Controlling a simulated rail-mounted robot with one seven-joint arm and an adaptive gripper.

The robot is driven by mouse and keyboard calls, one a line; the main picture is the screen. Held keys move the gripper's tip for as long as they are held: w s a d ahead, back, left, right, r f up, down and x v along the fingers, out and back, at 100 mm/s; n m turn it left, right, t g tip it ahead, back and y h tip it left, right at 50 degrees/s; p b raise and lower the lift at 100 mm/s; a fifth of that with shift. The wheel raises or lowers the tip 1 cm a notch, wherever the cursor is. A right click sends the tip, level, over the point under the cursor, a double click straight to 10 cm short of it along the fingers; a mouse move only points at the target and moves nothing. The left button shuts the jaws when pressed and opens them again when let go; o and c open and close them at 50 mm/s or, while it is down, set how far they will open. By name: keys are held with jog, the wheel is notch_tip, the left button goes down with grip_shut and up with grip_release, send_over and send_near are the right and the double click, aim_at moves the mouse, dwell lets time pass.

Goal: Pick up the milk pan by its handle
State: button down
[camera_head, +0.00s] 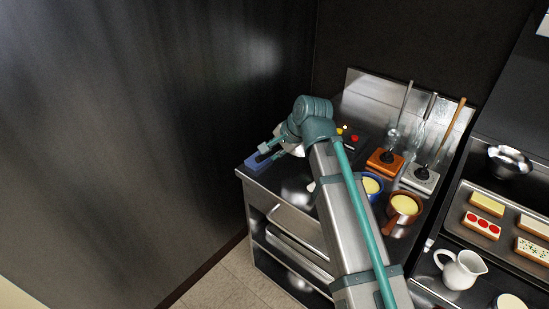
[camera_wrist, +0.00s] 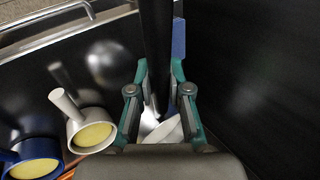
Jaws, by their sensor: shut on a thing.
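The handle runs between the fingers and up out of the wrist view. A pale, shiny part (camera_wrist: 165,131) shows below it, mostly hidden by my gripper; it looks like the milk pan's body. In the head view my gripper (camera_head: 273,150) is small, and a silvery shape (camera_head: 297,150) shows beside it. I cannot tell whether the pan is clear of the counter.
A blue block (camera_head: 258,163) lies by the counter's left edge. White (camera_wrist: 91,132), blue (camera_head: 370,186) and brown (camera_head: 404,206) pots hold yellow contents. Utensil stands (camera_head: 386,160) are behind them. A white jug (camera_head: 461,270) is at right. A dark wall rises close on the left.

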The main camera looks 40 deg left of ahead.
jog(key=s+d+r+b, duration=0.2)
jog(key=s+d+r, duration=0.2)
jog(key=s+d, duration=0.15)
notch_tip(320, 180, up, 14)
jog(key=s+p, duration=0.1)
jog(key=p, duration=1)
jog(key=shift+s, duration=0.2)
